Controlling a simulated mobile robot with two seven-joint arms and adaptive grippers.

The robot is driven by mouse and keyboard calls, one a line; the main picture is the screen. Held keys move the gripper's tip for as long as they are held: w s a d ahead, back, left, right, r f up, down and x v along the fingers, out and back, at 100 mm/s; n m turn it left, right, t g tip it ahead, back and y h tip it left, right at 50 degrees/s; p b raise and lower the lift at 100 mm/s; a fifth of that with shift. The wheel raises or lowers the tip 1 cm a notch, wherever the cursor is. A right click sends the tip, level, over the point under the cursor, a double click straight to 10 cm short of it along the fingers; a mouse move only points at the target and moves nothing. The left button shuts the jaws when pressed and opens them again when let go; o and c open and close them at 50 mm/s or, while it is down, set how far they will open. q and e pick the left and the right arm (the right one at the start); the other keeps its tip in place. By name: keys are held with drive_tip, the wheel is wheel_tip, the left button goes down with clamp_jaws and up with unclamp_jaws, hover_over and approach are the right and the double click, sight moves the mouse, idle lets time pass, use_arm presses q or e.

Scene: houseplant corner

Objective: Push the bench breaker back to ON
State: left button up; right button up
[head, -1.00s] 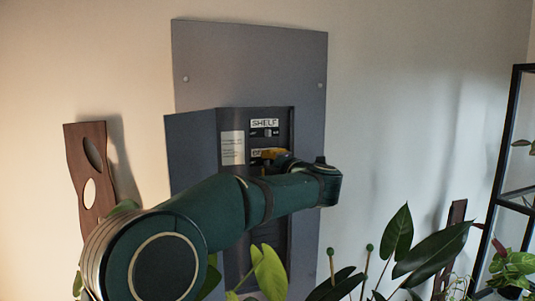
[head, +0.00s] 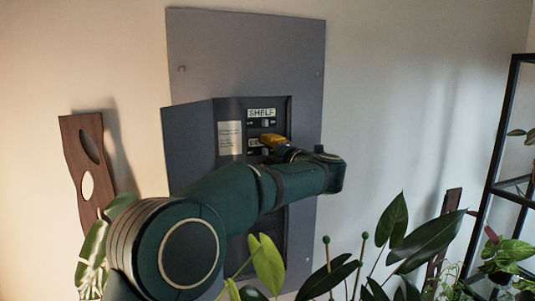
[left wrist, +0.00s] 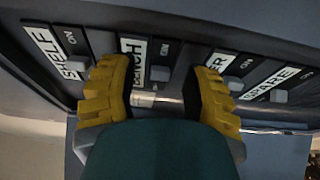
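The breaker panel (head: 303,90) is a grey wall box with its door (head: 188,150) swung open to the left. In the left wrist view a row of switches shows beside labels SHELF, BENCH, one ending in ER, and SPARE. The bench breaker's grey toggle (left wrist: 160,74) lies beside its partly covered BENCH label, with ON marked past it. I cannot tell whether it sits at ON. My left gripper (head: 271,141) is at the row below SHELF. Its yellow fingers (left wrist: 155,82) are apart, one on each side of the bench toggle, nothing between them gripped. My right gripper is out of view.
The shelf toggle (left wrist: 77,64) and the toggle of the ER switch (left wrist: 236,85) lie close to my fingers. Leafy plants (head: 390,250) stand low in front. A black shelf rack (head: 500,150) is at the right, and a wooden board (head: 82,150) at the left.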

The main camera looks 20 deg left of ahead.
use_arm(q)
drive_tip(key=v, duration=1.2)
